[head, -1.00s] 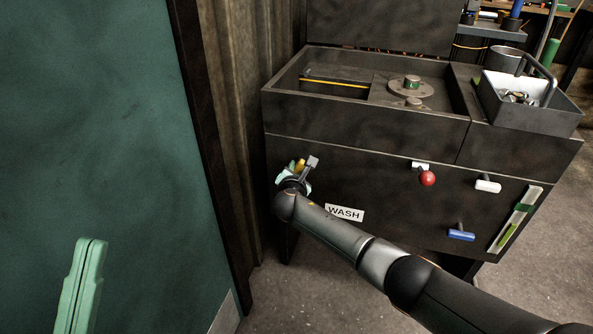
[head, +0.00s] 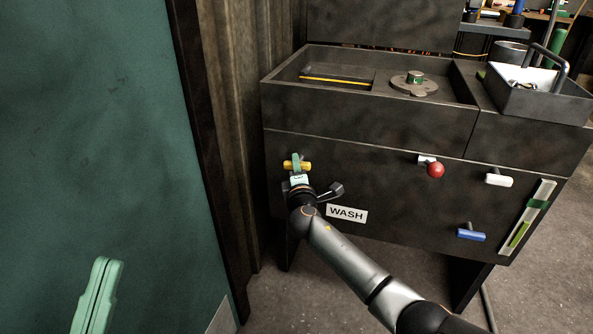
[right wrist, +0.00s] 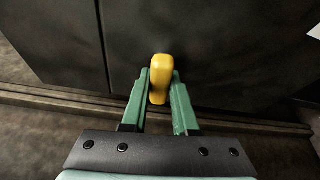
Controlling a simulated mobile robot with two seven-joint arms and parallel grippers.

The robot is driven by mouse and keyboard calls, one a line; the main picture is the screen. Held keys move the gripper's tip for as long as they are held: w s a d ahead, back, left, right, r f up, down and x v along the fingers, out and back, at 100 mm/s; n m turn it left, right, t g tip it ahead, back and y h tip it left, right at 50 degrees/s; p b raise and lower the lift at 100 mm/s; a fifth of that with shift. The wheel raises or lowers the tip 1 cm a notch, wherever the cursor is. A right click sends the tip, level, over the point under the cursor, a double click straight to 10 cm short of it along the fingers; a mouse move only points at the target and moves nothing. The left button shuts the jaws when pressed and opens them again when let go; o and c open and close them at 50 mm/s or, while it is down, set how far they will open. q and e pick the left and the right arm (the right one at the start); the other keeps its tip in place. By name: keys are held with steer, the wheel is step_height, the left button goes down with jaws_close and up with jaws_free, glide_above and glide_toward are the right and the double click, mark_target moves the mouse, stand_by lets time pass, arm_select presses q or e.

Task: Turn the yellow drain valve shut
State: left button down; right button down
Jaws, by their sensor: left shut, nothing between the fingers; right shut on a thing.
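The yellow drain valve (head: 291,166) is on the upper left of the dark washer cabinet's front. In the head view its handle lies about level across the picture. My right gripper (head: 297,163) is shut on it, hiding its middle. In the right wrist view the yellow handle (right wrist: 158,80) sits between the two green fingers of my right gripper (right wrist: 160,88). My left gripper (head: 104,270) is shut and empty at the lower left, well away from the valve, in front of the green panel.
A WASH label (head: 347,214) is below and right of the valve. A red knob (head: 435,170), a white handle (head: 499,180) and a blue handle (head: 471,235) stick out farther right. A grey bin (head: 540,100) stands on top. The green panel (head: 90,130) fills the left.

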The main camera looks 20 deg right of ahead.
steer(key=shift+m, duration=0.6)
steer(key=shift+m+t, duration=0.3)
steer(key=c, duration=0.7)
jaws_free()
steer(key=shift+s, duration=0.1)
steer(key=shift+s, duration=0.2)
steer(key=p+v, duration=0.4)
steer(key=v, duration=0.8)
steer(key=shift+p, duration=0.35)
